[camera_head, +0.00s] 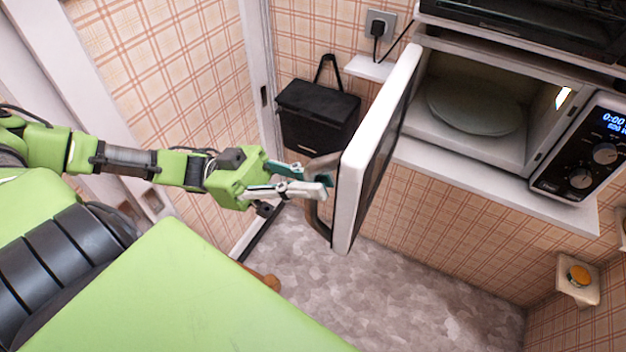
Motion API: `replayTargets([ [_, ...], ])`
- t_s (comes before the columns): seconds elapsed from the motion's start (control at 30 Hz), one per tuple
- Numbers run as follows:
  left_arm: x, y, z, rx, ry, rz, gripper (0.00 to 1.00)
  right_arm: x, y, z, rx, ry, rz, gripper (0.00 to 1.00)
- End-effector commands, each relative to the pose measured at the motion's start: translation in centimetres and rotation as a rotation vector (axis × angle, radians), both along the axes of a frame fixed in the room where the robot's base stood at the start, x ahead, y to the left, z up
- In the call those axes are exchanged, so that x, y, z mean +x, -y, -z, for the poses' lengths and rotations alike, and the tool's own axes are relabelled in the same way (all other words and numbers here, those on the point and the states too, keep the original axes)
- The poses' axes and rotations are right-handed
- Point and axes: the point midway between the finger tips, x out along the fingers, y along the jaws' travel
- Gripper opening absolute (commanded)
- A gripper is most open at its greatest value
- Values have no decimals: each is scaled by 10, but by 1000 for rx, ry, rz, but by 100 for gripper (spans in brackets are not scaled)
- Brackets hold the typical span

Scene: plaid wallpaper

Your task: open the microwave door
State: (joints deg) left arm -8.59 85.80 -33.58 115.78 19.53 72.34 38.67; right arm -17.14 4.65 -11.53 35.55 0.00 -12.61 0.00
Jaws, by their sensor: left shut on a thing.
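The white microwave (465,137) sits on a shelf at the upper right. Its door (352,190) stands wide open, swung out toward me and seen nearly edge-on. The door's handle (322,224) is on the outer face, on the left side of the door. My left gripper (318,182) reaches in from the left and is shut on the handle near its upper part. The fingers hide part of the handle. The glass turntable (474,106) shows inside the lit cavity. The control panel (590,151) with a blue display and two knobs is at the right. My right gripper is not in view.
A black bag (317,115) hangs on the plaid wall behind the door. A white shelf (510,179) carries the microwave. A dark appliance (530,27) sits above it. A small wall box (578,280) is at lower right. The floor below the door is clear.

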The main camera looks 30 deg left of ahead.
Motion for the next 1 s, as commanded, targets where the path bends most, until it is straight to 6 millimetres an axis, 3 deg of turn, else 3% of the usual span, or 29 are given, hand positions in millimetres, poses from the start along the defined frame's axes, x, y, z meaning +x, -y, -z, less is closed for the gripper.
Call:
replayTargets([
  [0.03, 0, 0, 0, -1, 0, 0, 14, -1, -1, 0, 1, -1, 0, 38],
  [0.1, 0, 0, 0, -1, 0, 0, 26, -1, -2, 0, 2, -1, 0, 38],
  [0.63, 0, -5, 3, 1, -2, -1, 26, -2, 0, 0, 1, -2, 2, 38],
  [0.77, -3, -22, 10, 4, -3, -2, 26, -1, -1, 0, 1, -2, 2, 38],
  [1.0, -10, -71, 31, 4, -2, -4, 26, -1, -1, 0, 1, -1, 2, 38],
])
